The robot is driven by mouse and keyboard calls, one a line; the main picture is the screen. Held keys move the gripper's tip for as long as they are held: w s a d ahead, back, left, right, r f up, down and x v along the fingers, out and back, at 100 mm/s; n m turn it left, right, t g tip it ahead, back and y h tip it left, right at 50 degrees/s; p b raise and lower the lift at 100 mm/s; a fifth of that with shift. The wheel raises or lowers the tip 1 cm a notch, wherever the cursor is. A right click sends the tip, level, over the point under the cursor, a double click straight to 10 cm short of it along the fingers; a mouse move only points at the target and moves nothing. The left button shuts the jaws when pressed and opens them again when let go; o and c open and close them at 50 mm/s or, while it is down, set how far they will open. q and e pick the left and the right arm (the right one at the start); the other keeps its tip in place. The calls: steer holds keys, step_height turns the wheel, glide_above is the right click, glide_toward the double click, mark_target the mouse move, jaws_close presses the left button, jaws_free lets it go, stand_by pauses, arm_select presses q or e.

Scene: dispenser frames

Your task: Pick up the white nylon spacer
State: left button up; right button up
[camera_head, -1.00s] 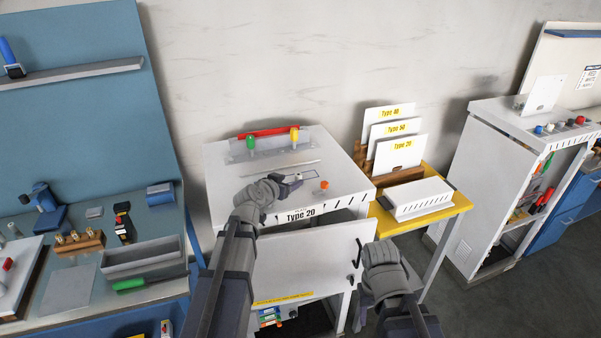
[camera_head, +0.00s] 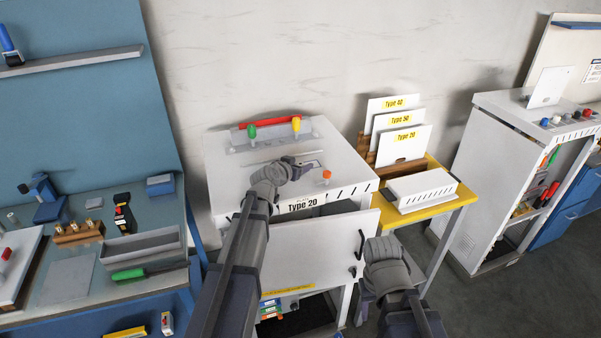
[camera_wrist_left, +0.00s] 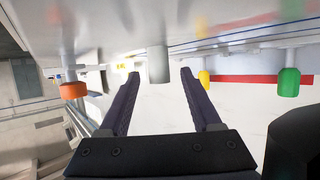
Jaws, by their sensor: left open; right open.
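The white spacer (camera_wrist_left: 158,64) shows in the left wrist view as a pale, short cylinder on the cabinet's top panel, which appears overhead there. It lies between the two dark fingers of my left gripper (camera_wrist_left: 160,74), near their tips, with gaps on both sides. In the head view my open left gripper (camera_head: 298,168) is low over the top of the Type 20 cabinet (camera_head: 232,170). I cannot pick out the spacer there; the gripper seems to hide it. My right gripper (camera_head: 384,256) is open and empty in front of the cabinet's right side.
An orange knob (camera_head: 327,174) stands right of my left gripper. Green (camera_head: 251,131) and yellow (camera_head: 296,123) knobs and a red bar (camera_head: 270,122) are at the back. The cabinet door (camera_head: 310,250) hangs below. A yellow table (camera_head: 452,203) with Type cards stands right.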

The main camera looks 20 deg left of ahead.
arm_select(q)
steer(key=shift+w+f, duration=0.25)
steer(key=shift+w, duration=0.25)
steer(key=shift+s+r, duration=0.1)
steer(key=shift+s, duration=0.05)
steer(key=shift+c, duration=0.5)
jaws_close()
